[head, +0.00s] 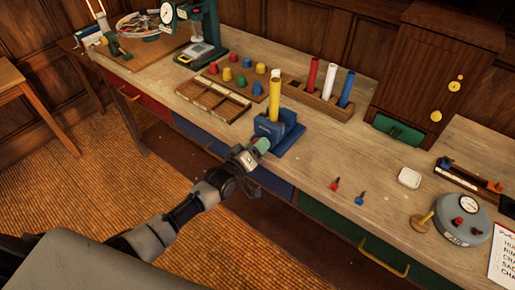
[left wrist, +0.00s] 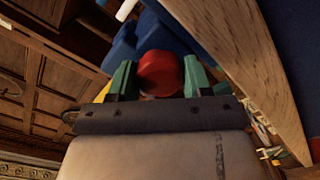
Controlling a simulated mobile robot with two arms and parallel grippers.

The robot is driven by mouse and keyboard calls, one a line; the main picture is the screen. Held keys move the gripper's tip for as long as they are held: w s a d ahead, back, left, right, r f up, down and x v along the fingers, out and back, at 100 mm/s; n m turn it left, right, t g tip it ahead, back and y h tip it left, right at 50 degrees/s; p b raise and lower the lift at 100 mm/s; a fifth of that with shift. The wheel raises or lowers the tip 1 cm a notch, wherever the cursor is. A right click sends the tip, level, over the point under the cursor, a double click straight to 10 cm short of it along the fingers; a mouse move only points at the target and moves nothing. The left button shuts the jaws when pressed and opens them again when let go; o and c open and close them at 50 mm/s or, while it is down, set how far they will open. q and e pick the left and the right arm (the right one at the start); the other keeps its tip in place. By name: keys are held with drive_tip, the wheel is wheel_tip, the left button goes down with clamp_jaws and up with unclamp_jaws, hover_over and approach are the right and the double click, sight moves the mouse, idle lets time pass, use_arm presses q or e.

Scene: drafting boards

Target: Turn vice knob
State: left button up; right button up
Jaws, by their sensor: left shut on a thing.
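The blue vice (head: 288,136) stands at the front edge of the workbench, with an upright yellow rod (head: 274,98) in it. My left gripper (head: 261,147) reaches in from the lower left to the vice's front side. In the left wrist view, the red knob (left wrist: 160,74) sits between the green fingers of my left gripper, which is shut on it. Part of the blue vice (left wrist: 187,36) shows behind the knob. My right gripper is not in view.
A rack (head: 320,103) with red, white and blue rods stands behind the vice. A divided wooden tray (head: 213,99) and colored pegs lie to its left. Two small pieces, one red (head: 335,184), lie to its right. The bench (head: 310,157) between them is bare.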

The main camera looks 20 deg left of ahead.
use_arm(q)
drive_tip(key=n, duration=0.1)
drive_tip(key=n+b, duration=0.1)
drive_tip(key=n, duration=0.1)
drive_tip(key=shift+f+n, duration=0.25)
drive_tip(key=shift+n, duration=0.15)
drive_tip(key=shift+r+n+b, duration=0.1)
drive_tip(key=shift+n+b, duration=0.85)
drive_tip(key=shift+n, duration=0.75)
drive_tip(key=o, duration=0.9)
drive_tip(key=shift+s, duration=0.1)
